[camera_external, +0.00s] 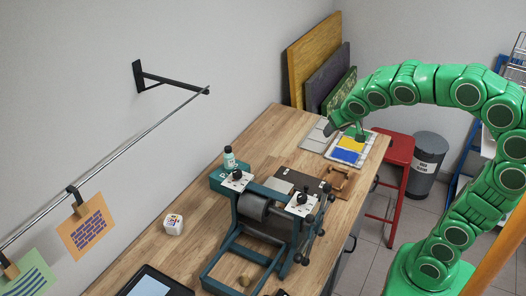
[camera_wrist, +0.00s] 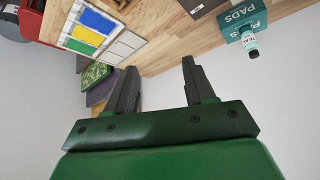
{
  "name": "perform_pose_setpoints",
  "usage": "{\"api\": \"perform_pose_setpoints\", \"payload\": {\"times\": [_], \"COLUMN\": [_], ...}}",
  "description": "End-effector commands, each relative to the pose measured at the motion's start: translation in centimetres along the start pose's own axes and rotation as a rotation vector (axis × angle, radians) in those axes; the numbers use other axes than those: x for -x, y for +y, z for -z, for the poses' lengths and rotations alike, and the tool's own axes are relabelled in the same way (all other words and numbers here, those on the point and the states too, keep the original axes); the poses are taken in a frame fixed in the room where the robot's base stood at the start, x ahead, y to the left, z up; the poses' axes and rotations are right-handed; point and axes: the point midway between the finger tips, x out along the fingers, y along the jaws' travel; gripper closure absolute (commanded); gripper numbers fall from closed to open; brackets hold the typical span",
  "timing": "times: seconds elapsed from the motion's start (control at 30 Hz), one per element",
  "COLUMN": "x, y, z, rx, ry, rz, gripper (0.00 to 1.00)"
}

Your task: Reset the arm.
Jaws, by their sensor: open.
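My green arm arches over from the right in the external view, with my gripper (camera_external: 345,130) above the far end of the wooden table. In the wrist view my gripper (camera_wrist: 158,82) is open, with its two dark fingers apart and nothing between them. The wall and the table edge show beyond the fingers. In the external view the gripper's tip is close to the board with blue and yellow patches (camera_external: 349,147), but whether it touches cannot be told. The same board shows at the upper left of the wrist view (camera_wrist: 88,28).
Canvases (camera_external: 312,55) lean on the wall at the back. A red stool (camera_external: 397,150) and a grey bin (camera_external: 428,160) stand beyond the table.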

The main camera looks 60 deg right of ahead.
Motion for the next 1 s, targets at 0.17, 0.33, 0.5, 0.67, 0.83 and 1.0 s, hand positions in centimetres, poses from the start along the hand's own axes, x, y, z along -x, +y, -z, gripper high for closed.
{"api": "perform_pose_setpoints", "payload": {"times": [0.17,0.33,0.5,0.67,0.83,1.0], "x": [2.8,4.9,5.6,5.7,5.7,5.7], "y": [-1.0,-0.7,1.0,2.0,2.0,2.0], "z": [-9.8,-19.4,-27.0,-30.0,-30.0,-30.0], "rx": [0.054,0.216,0.439,0.548,0.548,0.548], "ry": [-0.234,-0.448,-0.597,-0.653,-0.653,-0.653], "rz": [0.045,0.085,0.122,0.145,0.145,0.145], "gripper": [0.46,0.46,0.46,0.46,0.46,0.46]}}
